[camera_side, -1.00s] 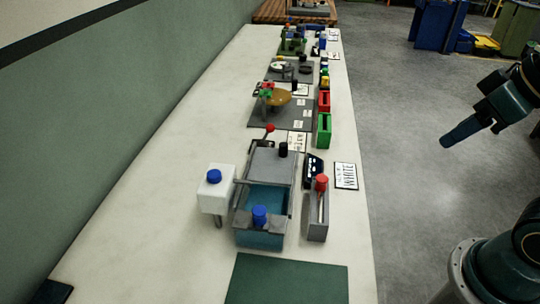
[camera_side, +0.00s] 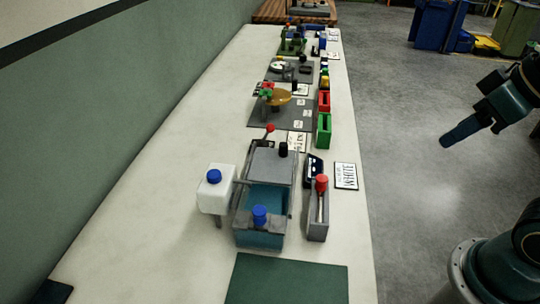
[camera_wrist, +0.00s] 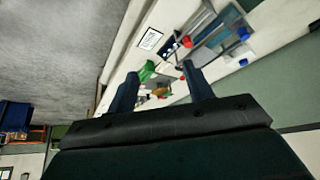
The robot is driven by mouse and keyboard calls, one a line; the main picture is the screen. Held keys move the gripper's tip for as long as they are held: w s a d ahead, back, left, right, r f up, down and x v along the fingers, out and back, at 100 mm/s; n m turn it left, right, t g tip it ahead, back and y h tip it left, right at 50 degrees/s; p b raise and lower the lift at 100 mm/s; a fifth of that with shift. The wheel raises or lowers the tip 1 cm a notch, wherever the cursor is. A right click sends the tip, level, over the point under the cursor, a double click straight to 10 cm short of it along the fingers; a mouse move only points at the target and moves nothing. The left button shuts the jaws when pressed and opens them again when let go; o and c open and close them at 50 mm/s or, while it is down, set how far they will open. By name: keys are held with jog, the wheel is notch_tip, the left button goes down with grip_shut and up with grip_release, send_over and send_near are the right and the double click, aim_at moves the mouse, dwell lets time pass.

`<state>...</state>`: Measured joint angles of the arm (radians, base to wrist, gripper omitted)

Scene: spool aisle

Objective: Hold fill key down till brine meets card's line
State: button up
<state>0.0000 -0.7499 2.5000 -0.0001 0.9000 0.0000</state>
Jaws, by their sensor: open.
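A grey tank (camera_side: 279,197) holds blue-green liquid (camera_side: 266,199) and stands near the front of the bench. A blue-topped knob (camera_side: 260,216) is at its front. A white container with a blue cap (camera_side: 214,177) stands at its left. A red-topped knob (camera_side: 321,184) stands on a narrow grey block at its right. I cannot tell which part is the fill key. A printed card (camera_side: 345,176) lies right of the tank; it also shows in the wrist view (camera_wrist: 150,39). Its line is too small to read. My gripper (camera_wrist: 160,88) is open and empty, away from the bench things.
A dark device (camera_side: 313,168) sits between tank and card. Green and red slotted boxes (camera_side: 324,130) and a grey mat with a gold dish (camera_side: 279,97) lie farther back. A green mat (camera_side: 287,280) lies in front. The bench's left side is clear.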

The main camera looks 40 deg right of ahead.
grip_shut()
dwell(1.8)
